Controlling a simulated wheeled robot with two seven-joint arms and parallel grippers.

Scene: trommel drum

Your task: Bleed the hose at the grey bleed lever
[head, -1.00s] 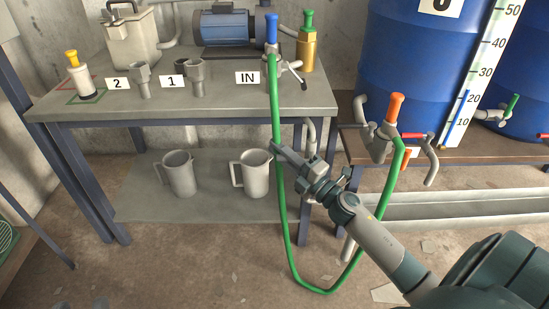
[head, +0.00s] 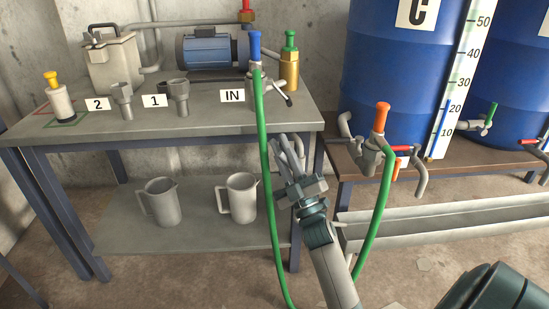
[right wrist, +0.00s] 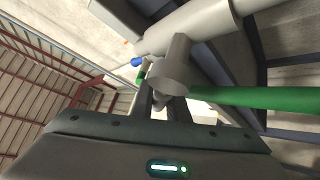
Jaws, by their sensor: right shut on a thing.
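My right gripper (head: 289,140) points up and away in front of the table's right leg, just right of the green hose (head: 265,165). The hose hangs from the blue-handled inlet fitting (head: 255,75) and crosses close by in the right wrist view (right wrist: 250,97). A grey rod with a black tip (head: 285,97) sticks out of the fitting, above my fingertips in the picture. In the right wrist view a stubby grey cylinder (right wrist: 172,65) covers part of my fingers. They are shut on a grey part; I cannot tell whether it is the bleed lever. My left gripper is out of view.
The hose's other end meets an orange-handled valve (head: 382,125) by the blue drum (head: 400,75). Two grey jugs (head: 162,202) stand on the lower shelf. A metal trough (head: 440,220) runs along the right.

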